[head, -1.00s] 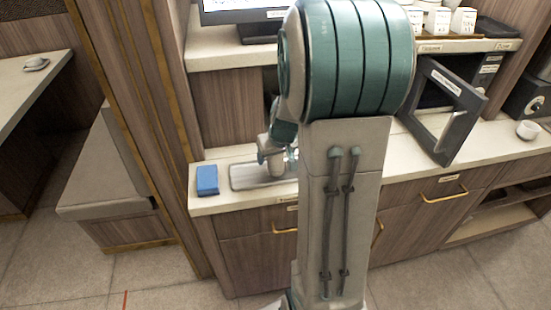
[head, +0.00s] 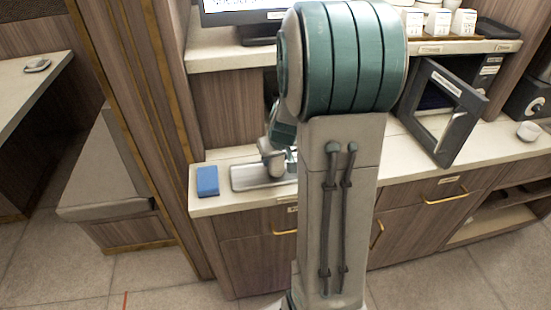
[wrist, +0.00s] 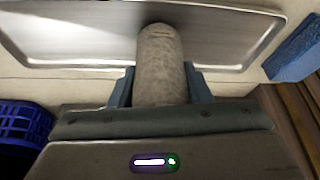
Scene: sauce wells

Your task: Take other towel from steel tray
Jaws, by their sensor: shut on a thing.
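A rolled grey-beige towel (wrist: 160,48) sits between the two blue-grey fingers of my gripper (wrist: 160,78) in the wrist view. My gripper is shut on it. The towel's far end overlaps the steel tray (wrist: 75,35), and I cannot tell whether it touches the tray. No other towel shows on the visible part of the tray. In the head view, the steel tray (head: 244,176) lies on the counter, and my wrist hides its right part.
A blue block-like object (head: 207,181) stands left of the tray; it also shows in the wrist view (wrist: 295,50). A blue basket (wrist: 25,125) is at the wrist view's left. An open dark-framed door (head: 445,110) juts over the counter at right. A monitor (head: 245,10) stands on the shelf above.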

